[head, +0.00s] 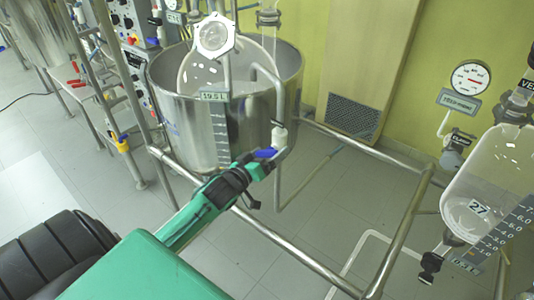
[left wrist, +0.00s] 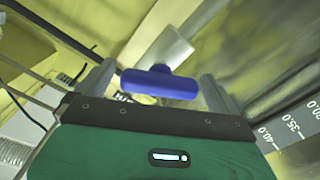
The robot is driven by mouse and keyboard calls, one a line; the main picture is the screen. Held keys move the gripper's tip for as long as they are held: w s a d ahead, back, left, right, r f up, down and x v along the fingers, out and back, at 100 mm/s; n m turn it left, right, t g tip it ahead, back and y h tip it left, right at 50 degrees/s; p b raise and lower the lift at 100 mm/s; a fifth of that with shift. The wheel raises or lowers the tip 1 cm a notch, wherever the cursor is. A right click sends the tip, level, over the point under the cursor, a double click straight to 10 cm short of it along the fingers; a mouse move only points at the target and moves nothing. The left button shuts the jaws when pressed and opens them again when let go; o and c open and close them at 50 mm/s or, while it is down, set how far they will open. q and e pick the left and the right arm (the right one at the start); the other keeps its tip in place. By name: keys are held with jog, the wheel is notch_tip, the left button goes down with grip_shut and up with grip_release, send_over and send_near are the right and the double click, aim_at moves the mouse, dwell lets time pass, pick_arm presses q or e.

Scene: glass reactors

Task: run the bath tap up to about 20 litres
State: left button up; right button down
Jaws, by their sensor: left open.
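The steel bath (head: 175,110) stands at the upper middle in the head view, with a scale strip and a small display (head: 214,96) on its front. The display seems to read about 19 L, but its digits are too small to be sure. The tap's blue handle (head: 263,153) sits on a pipe with a white body (head: 279,137) at the bath's right front. My left gripper (head: 258,166) is open at the handle. In the left wrist view the blue handle (left wrist: 160,82) lies crosswise between the two spread fingers, with gaps visible beside it. My right gripper is out of view.
A steel rail frame (head: 290,252) runs around the bath and in front of it. A glass vessel (head: 490,170) with a scale stands at the right, below a round gauge (head: 471,78). A control panel (head: 130,35) is at the upper left.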

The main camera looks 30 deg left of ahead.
pick_arm(q)
jog(key=c, duration=1)
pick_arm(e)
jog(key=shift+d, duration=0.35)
pick_arm(q)
jog(key=shift+m, duration=0.3)
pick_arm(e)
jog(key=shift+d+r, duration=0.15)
pick_arm(q)
jog(key=shift+m+p, duration=0.65)
jog(key=shift+m, duration=0.55)
jog(key=shift+m+p, duration=0.45)
jog(key=shift+m, duration=1.05)
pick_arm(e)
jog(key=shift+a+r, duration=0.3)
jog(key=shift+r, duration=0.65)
pick_arm(q)
jog(key=o, duration=1)
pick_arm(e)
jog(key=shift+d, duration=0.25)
